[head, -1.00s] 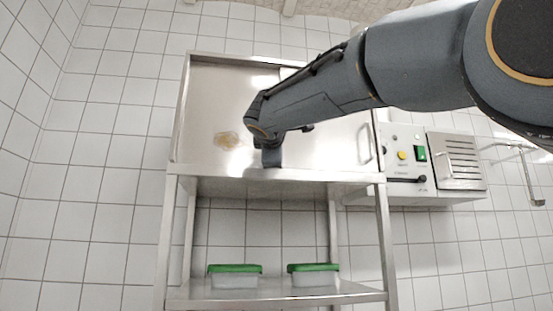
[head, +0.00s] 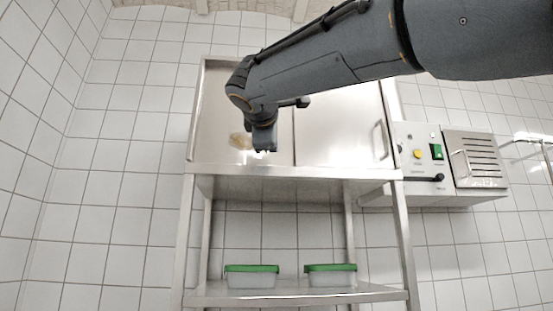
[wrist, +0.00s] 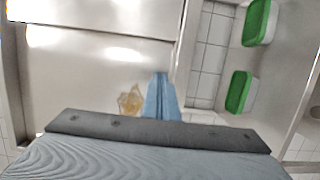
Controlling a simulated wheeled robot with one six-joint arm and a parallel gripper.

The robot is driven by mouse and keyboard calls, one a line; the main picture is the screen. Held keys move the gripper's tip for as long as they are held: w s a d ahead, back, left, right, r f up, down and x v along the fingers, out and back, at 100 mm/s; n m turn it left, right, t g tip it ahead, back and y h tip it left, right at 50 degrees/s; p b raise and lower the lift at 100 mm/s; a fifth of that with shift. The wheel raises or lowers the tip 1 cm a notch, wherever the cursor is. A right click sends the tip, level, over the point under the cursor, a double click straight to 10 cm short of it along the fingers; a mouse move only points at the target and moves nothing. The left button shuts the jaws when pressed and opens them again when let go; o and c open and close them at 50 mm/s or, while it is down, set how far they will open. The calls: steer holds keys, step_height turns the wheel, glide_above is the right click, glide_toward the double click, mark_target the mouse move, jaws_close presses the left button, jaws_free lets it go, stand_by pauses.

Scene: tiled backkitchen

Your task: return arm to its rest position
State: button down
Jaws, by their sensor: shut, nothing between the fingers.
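My arm reaches in from the upper right of the head view. At its end my gripper (head: 263,148) points down in front of the steel unit (head: 340,172), with its fingers together. In the wrist view the closed blue-grey fingers (wrist: 161,97) show above my dark gripper body. Nothing is seen held. A small amber-brown patch or item (head: 238,141) is on the steel surface just left of the gripper. It also shows in the wrist view (wrist: 130,101), beside the fingers and apart from them.
Two clear boxes with green lids (head: 251,275) (head: 330,274) stand on the lower shelf (head: 290,295). A white machine (head: 425,165) with buttons and a slatted cover is right of the steel unit. White tiled wall lies behind, with free room to the left.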

steer(key=s, duration=0.2)
steer(key=shift+s+a, duration=0.15)
steer(key=shift+s, duration=0.15)
steer(key=w+d+f+m+g, duration=0.2)
steer(key=d+f+g, duration=0.1)
steer(key=f, duration=1.2)
steer(key=w+d+f+m+g, duration=0.1)
steer(key=d+f+g, duration=0.2)
steer(key=f, duration=1.2)
steer(key=w+d+f+m+g, duration=0.2)
steer(key=d+f+g, duration=0.1)
steer(key=f, duration=1.2)
steer(key=s+d+f+m+g, duration=0.2)
steer(key=s+d+f+m, duration=0.1)
steer(key=s+f, duration=0.6)
steer(key=s+d+f+m+g+y, duration=0.1)
steer(key=s+d+f+m+g, duration=0.2)
steer(key=s+f, duration=0.5)
steer(key=s+d+f+m+g+y, duration=0.1)
steer(key=s+d+f+m+g, duration=0.2)
steer(key=s+f, duration=0.6)
step_height(320, 180, down, 7)
steer(key=d+m, duration=0.2)
steer(key=shift+s+m, duration=0.3)
